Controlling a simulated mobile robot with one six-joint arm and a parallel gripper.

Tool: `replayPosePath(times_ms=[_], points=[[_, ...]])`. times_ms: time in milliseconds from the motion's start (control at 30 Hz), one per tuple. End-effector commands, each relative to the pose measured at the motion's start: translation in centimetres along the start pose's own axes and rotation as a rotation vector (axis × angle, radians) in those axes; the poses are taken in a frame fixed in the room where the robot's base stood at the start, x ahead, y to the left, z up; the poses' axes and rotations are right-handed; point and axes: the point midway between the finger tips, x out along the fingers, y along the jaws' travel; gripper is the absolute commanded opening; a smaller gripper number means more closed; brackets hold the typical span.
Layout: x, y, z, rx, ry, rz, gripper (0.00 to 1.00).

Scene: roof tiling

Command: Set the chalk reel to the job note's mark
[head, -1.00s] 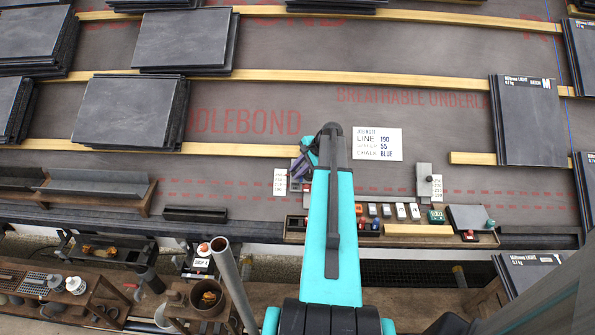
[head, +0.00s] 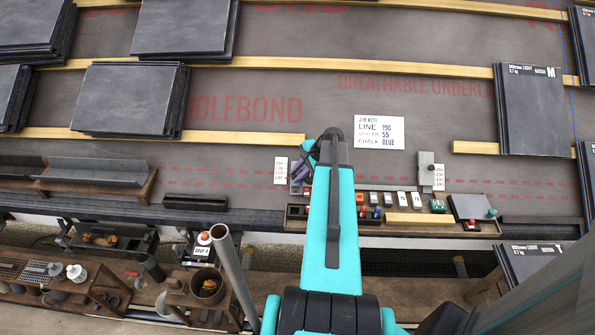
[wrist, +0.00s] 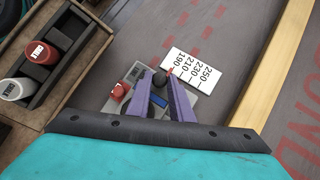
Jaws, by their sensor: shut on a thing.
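The chalk reel (wrist: 132,75) is a small grey device with a red knob, a dark round knob (wrist: 159,82) and a thin red pointer. Beside it lies a white scale card (wrist: 188,70) marked 190, 210, 230 and 250. The pointer sits near the card's 190 end; its exact alignment is too small to tell. My gripper (wrist: 160,88), with purple fingers, is shut on the dark knob. In the head view my arm partly hides the reel, next to its card (head: 281,170). The job note (head: 379,132) reads LINE 190, 55 and CHALK BLUE.
A second device with a scale card (head: 438,176) stands to the right. A long tray (head: 480,229) with several small coloured items runs along the front; its red and white containers (wrist: 43,52) show in the wrist view. Slate stacks (head: 130,98) and wooden battens (head: 230,134) lie behind.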

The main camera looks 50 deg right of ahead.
Motion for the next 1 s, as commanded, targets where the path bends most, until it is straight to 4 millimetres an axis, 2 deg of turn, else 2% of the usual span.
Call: replayPosePath(times_ms=[33, 200, 233, 267, 733, 1000], points=[[0.2, 0.6, 0.1, -0.001, -0.003, 0.016, 0.0], [0.3, 0.8, 0.1, -0.001, -0.004, 0.019, 0.0], [0.3, 0.8, 0.1, -0.001, -0.004, 0.019, 0.21], [0.3, 0.8, 0.1, -0.001, -0.005, 0.019, 0.26], [0.0, 0.5, 0.1, 0.0, -0.003, 0.012, 0.27], [-2.1, 0.4, 0.0, 0.001, -0.001, 0.009, 0.27]])
